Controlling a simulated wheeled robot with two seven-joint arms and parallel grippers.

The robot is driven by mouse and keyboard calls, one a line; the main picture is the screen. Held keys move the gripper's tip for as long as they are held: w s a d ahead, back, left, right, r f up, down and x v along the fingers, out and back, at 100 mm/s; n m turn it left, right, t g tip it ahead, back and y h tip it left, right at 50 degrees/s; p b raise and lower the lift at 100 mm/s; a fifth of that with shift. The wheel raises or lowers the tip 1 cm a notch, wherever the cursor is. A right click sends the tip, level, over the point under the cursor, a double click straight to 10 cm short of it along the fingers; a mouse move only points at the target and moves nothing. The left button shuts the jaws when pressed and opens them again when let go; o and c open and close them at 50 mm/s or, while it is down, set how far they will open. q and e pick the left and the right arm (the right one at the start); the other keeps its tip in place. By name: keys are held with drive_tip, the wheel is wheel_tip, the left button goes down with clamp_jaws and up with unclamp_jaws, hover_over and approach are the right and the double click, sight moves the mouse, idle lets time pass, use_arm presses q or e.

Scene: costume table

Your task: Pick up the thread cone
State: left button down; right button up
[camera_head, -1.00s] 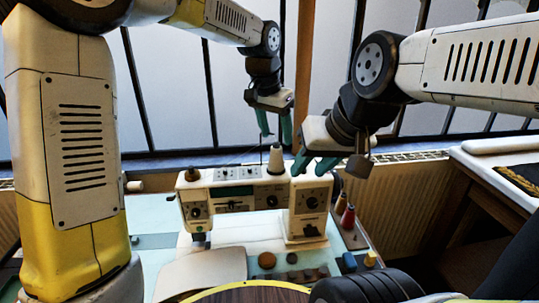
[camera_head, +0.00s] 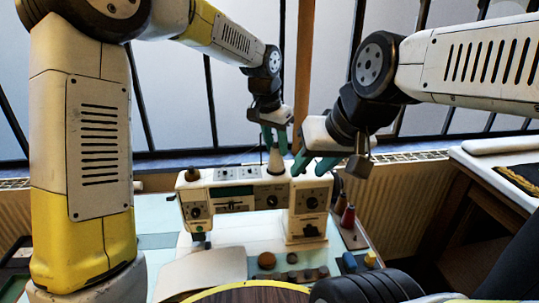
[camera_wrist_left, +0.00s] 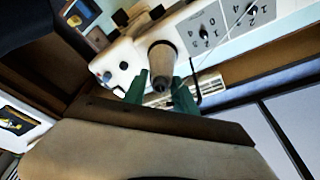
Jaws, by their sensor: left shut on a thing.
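The thread cone (camera_head: 275,160) is pale and stands upright on top of the white sewing machine (camera_head: 225,176). My left gripper (camera_head: 275,139) points down over it and is shut on its upper part. The left wrist view shows the cone (camera_wrist_left: 162,56) between the two green fingers (camera_wrist_left: 160,92). My right gripper (camera_head: 314,164) is just right of the cone, near the machine's right end, with its green fingers apart and nothing seen between them.
Red thread cones (camera_head: 347,216) stand right of the machine. Several small round items (camera_head: 267,261) and a blue piece (camera_head: 349,262) lie in front. A window and radiator (camera_head: 400,188) are behind. A side table (camera_head: 480,165) is at the right.

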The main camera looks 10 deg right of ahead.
use_arm(q)
wheel_tip(320, 180, up, 10)
drive_tip(key=shift+r, duration=0.1)
idle(0.4)
idle(0.6)
